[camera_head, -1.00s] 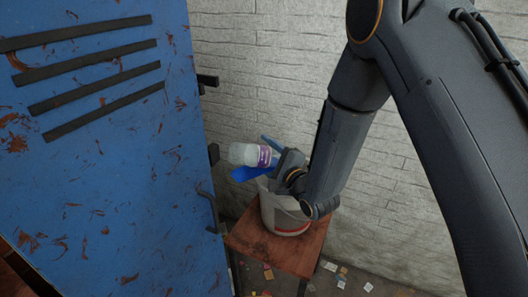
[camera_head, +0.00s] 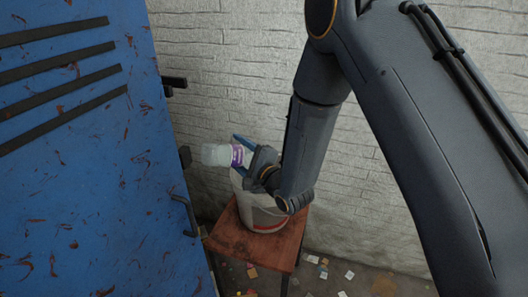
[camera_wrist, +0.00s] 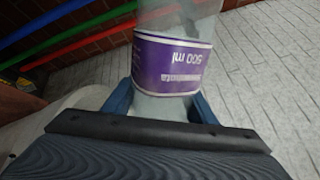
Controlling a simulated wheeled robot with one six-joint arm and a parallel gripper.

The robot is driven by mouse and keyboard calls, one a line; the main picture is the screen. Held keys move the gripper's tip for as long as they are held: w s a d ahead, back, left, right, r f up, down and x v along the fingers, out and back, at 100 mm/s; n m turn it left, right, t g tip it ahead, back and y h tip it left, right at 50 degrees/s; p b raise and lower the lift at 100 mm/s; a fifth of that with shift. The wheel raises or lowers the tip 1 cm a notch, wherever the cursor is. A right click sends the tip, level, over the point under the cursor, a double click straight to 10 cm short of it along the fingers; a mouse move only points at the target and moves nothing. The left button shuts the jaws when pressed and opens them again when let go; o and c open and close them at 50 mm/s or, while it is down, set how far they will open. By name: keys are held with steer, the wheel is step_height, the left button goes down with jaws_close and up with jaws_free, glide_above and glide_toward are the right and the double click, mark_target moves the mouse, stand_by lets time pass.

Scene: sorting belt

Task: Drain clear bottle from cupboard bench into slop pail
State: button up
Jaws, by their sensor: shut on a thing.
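The clear bottle (camera_head: 217,155) with a purple and white label lies nearly level, pointing left, above the pail's left rim. My gripper (camera_head: 243,155) is shut around it at the label end, with blue fingers. In the wrist view the bottle (camera_wrist: 178,55) stands between both fingers, its "500 ml" label upside down. Its far end is cut off at the top, so I cannot tell its mouth or any liquid in it. The slop pail (camera_head: 257,214) is pale, with a red band low down, and stands below my gripper. Its inside is hidden.
The pail stands on a small reddish-brown wooden stand (camera_head: 284,251). A scratched blue metal cupboard door (camera_head: 90,190) with dark handles rises close on the left. A pale brick wall (camera_head: 225,60) stands behind. Litter (camera_head: 325,268) lies on the floor.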

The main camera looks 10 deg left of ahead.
stand_by(0.4)
steer(key=w+d+r+n, duration=0.2)
steer(key=w+r+n, duration=0.1)
steer(key=n, duration=0.8)
steer(key=w+d+r+n+p, duration=0.1)
steer(key=w+d+r+n, duration=0.2)
steer(key=n, duration=0.9)
steer(key=shift+r+t, duration=0.2)
steer(key=shift+t, duration=0.1)
